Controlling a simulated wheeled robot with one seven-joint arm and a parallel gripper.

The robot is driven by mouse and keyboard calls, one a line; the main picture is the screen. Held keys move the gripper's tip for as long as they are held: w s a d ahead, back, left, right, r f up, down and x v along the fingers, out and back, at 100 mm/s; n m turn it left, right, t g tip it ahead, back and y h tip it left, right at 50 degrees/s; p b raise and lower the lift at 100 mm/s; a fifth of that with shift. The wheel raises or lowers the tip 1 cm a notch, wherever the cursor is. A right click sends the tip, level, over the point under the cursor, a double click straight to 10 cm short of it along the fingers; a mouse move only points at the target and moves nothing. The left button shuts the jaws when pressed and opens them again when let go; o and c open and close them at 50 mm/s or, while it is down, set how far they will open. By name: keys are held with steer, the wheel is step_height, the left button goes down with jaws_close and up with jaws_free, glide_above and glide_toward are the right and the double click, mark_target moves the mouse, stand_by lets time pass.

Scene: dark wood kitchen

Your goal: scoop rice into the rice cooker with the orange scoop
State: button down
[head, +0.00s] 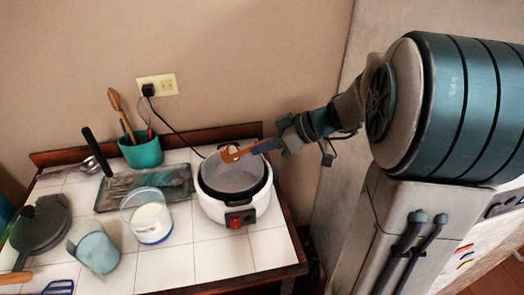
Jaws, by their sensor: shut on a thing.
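The orange scoop (250,150) is held by its handle end in my gripper (280,145), which is shut on it. The scoop reaches left from my gripper, and its head is over the open rice cooker (242,211), near the far rim. I cannot tell whether there is rice in the scoop. The rice cooker is white with a dark rim, a grey inner pot and a red switch at the front. A clear container (133,206) with white rice (150,219) stands to the left of the cooker.
On the white tiled counter (196,265) stand a teal utensil pot (142,152), a grey tray (120,190), a light blue cup (97,251) and a dark pan (40,231). A black cord (174,128) runs from the wall outlet (165,85) toward the cooker. The front right counter is clear.

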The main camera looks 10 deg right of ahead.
steer(key=f+y+b, duration=0.1)
steer(key=b, duration=0.3)
steer(key=s+f+t+y+b, duration=0.1)
steer(key=b, duration=0.3)
steer(key=d+f+t+y+b, duration=0.1)
steer(key=b, duration=0.2)
steer(key=shift+s+f+b, duration=0.2)
steer(key=shift+b, duration=0.2)
steer(key=shift+d+t, duration=0.1)
steer(key=shift+t, duration=0.2)
steer(key=shift+r, duration=0.1)
